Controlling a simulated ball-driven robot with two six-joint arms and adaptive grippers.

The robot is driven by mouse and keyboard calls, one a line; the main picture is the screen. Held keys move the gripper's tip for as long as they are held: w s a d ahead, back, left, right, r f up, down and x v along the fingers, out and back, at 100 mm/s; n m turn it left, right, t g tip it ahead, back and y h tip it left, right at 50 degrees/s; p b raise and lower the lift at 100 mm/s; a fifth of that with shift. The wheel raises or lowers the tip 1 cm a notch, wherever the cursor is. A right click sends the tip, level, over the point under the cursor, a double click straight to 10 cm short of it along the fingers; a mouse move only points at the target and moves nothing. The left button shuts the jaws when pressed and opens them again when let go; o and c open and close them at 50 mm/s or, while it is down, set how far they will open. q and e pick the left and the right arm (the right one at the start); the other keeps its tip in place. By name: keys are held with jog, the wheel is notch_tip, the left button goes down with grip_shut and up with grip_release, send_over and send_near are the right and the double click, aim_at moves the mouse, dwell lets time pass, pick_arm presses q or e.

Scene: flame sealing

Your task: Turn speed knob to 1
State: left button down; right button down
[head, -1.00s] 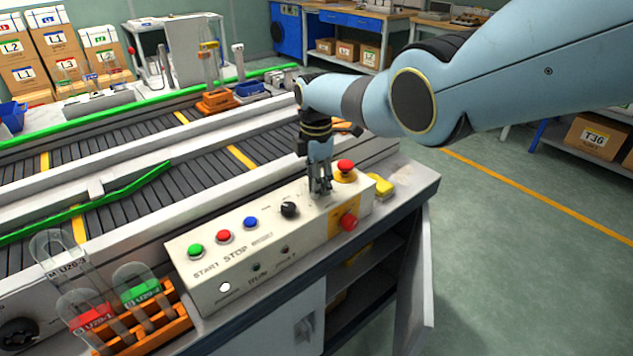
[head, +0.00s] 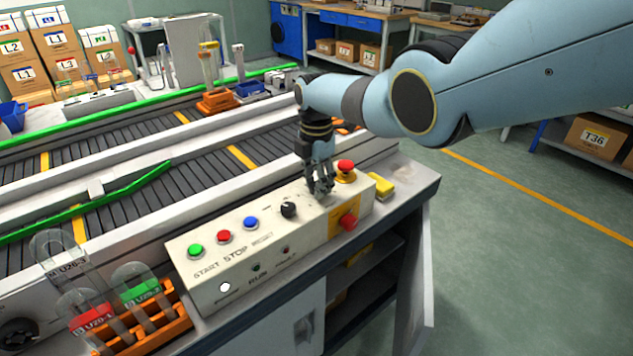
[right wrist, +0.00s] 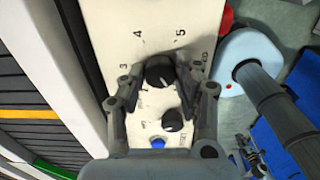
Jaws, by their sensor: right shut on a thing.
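The speed knob (right wrist: 160,72) is black and round, with numbers 3, 4 and 5 printed around its far side in the right wrist view. The number 1 cannot be made out, and the knob's pointer is too unclear to read. My right gripper (head: 320,190) points down at the control box (head: 212,277) and hides this knob in the head view. In the right wrist view the fingers of the right gripper (right wrist: 160,78) are on both sides of the knob, shut on it. My left gripper is not in view.
A smaller black knob (head: 289,209) and blue (head: 250,223), red (head: 224,237) and green (head: 195,251) buttons line the box top. A red mushroom button (head: 346,167) stands close beside my right gripper. Tubes in an orange rack (head: 150,335) stand at the front left.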

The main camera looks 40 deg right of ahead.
jog(key=c, duration=0.9)
grip_release()
jog(key=shift+c, duration=0.2)
jog(key=shift+r, duration=0.1)
notch_tip(320, 180, up, 12)
